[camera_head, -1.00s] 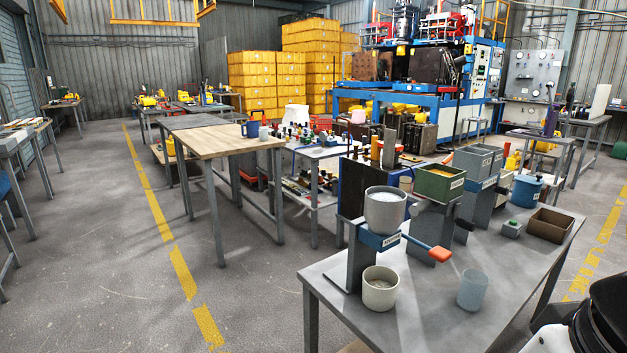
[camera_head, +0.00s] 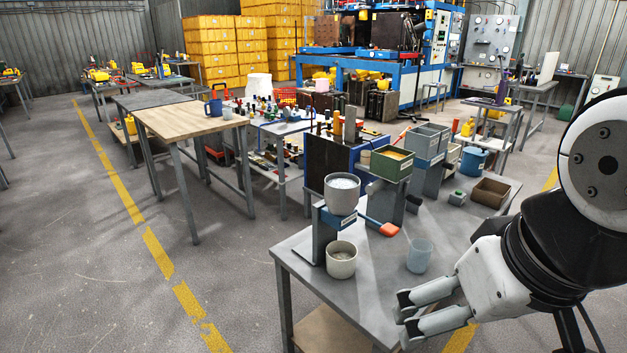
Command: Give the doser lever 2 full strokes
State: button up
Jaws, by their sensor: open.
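The doser (camera_head: 325,222) stands upright near the front left of the grey table, with a round grey hopper (camera_head: 342,194) on top holding pale material. Its lever ends in an orange-red handle (camera_head: 389,229) that sticks out to the right. A cream cup (camera_head: 341,260) stands under the hopper. A translucent bluish cup (camera_head: 418,256) stands to the right of it. My gripper (camera_head: 404,308) is at the front right of the table, open and empty, its fingers pointing left. It is nearer the camera than the lever and apart from it.
Behind the doser stand a green bin (camera_head: 392,166) and a grey bin (camera_head: 427,140) on posts. A blue pot (camera_head: 473,161), a brown tray (camera_head: 490,193) and a small green-topped box (camera_head: 457,197) are at the table's right. The grey table (camera_head: 380,285) is bare along its front.

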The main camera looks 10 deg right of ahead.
aim_at(390, 230)
jog(key=i+l, duration=0.3)
jog(key=i, duration=0.15)
jog(key=i+l, duration=0.3)
jog(key=i, duration=0.15)
